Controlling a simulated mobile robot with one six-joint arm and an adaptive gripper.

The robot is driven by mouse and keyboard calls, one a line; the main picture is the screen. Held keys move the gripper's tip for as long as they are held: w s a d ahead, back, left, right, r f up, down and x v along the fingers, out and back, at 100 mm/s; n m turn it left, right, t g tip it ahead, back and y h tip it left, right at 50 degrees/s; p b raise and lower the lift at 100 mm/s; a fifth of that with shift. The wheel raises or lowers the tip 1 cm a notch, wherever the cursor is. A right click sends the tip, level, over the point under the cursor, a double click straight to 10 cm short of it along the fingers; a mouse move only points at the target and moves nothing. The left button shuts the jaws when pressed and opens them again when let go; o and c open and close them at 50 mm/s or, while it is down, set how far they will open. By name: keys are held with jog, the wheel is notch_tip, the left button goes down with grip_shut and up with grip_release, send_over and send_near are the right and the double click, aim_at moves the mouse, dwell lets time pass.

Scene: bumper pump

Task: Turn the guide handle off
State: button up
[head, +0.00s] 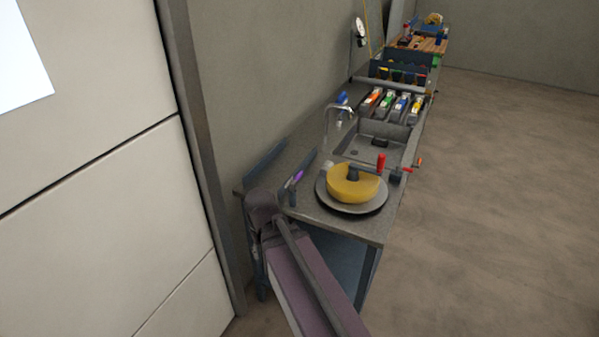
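A red upright handle (381,162) stands at the end of a crank arm on a yellow, rounded wheel-like part (345,190). The yellow part sits on a round grey plate (352,206) at the near end of the bench. A smaller red-orange handle (419,162) sticks out at the bench's right edge, by a small dark block (396,176). I cannot tell which of these is the guide handle. My arm reaches up from the bottom to the bench's near left corner. My gripper cannot be made out.
The grey bench (375,228) runs away along the wall. It holds a sink (365,147) with a tap (328,122), several coloured tools (387,105) in a row, and a wooden board (425,45) farther back. White panels (100,170) stand at left. The floor (510,200) at right is clear.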

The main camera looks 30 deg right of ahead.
jog(key=w+d+r+m+p, duration=0.5)
jog(key=w+d+r+p, duration=0.5)
jog(key=w, duration=0.3)
notch_tip(320, 180, up, 7)
jog(key=m+t+y+p, duration=0.1)
jog(key=m+t+p, duration=0.1)
jog(key=m+p, duration=0.35)
send_over(300, 174)
jog(key=s+d, duration=0.2)
jog(key=shift+s+a+p, duration=0.1)
jog(key=shift+a+p, duration=0.15)
jog(key=shift+p, duration=0.1)
jog(key=shift+f+n, duration=0.1)
jog(key=shift+n, duration=0.15)
jog(key=b+x, duration=1.3)
jog(key=shift+s+a+f+b, duration=0.15)
jog(key=shift+s+f+b, duration=0.05)
jog(key=shift+f+b, duration=0.1)
grip_shut()
